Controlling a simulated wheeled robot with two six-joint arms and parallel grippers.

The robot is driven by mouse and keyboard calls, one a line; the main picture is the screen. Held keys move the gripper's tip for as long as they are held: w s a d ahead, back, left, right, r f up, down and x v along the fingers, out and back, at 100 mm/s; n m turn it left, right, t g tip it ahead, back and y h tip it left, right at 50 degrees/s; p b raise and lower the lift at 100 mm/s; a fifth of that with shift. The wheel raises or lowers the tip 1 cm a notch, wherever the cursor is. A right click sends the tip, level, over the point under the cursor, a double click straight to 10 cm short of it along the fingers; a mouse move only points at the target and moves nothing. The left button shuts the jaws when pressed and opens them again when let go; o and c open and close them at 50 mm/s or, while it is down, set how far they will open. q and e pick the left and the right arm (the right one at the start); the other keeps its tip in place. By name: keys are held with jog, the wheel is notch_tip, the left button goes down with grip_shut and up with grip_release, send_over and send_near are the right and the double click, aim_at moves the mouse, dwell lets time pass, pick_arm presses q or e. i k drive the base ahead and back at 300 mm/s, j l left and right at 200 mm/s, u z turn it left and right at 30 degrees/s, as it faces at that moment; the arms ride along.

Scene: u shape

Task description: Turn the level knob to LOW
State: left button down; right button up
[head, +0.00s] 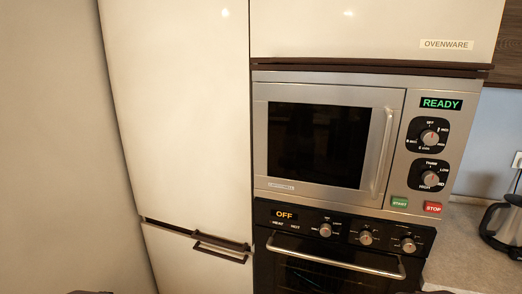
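The level knob (430,175) is the lower round silver knob on the microwave's right-hand panel. It sits on a black plate with small labels around it, among them LOW at the upper right and HIGH at the lower left. A small reddish mark shows on the knob, but it is too small to tell which label it points at. The microwave (398,99) is built in above the oven, its door is shut and its display reads READY. Neither gripper can be made out; only dark slivers show at the bottom edge.
Another knob (429,137) sits just above, with the green START button (399,202) and red STOP button (433,208) below. The oven (345,278) reads OFF and has several knobs. A tall cabinet (180,110) stands left; a kettle (507,225) sits on the right counter (458,245).

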aim_at(430, 178)
jog(key=z, duration=1.35)
jog(key=i+l+u, duration=0.1)
jog(key=i+l, duration=0.05)
jog(key=i, duration=0.1)
